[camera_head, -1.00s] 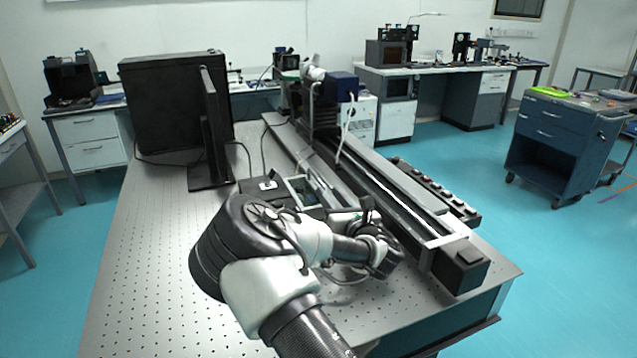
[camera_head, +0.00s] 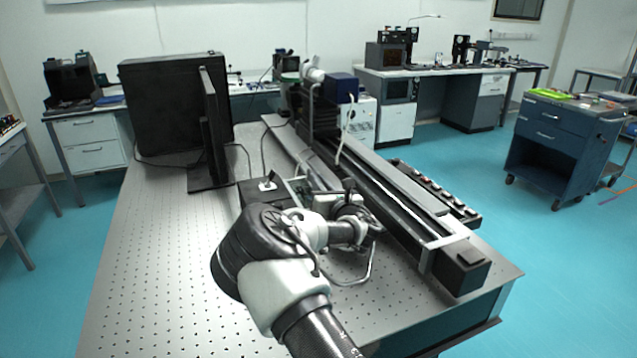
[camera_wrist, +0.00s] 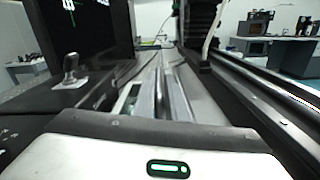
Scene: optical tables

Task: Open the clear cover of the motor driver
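The motor driver (camera_head: 256,192) is a low black box on the perforated table, beside the monitor and left of the long rail. My gripper (camera_head: 322,190) is low beside the driver's right side, mostly behind my wrist.
The long black linear rail (camera_head: 395,205) runs close along the right of my gripper. A monitor (camera_head: 208,135) stands behind and left of the driver. The perforated table (camera_head: 165,250) is clear at the front left.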

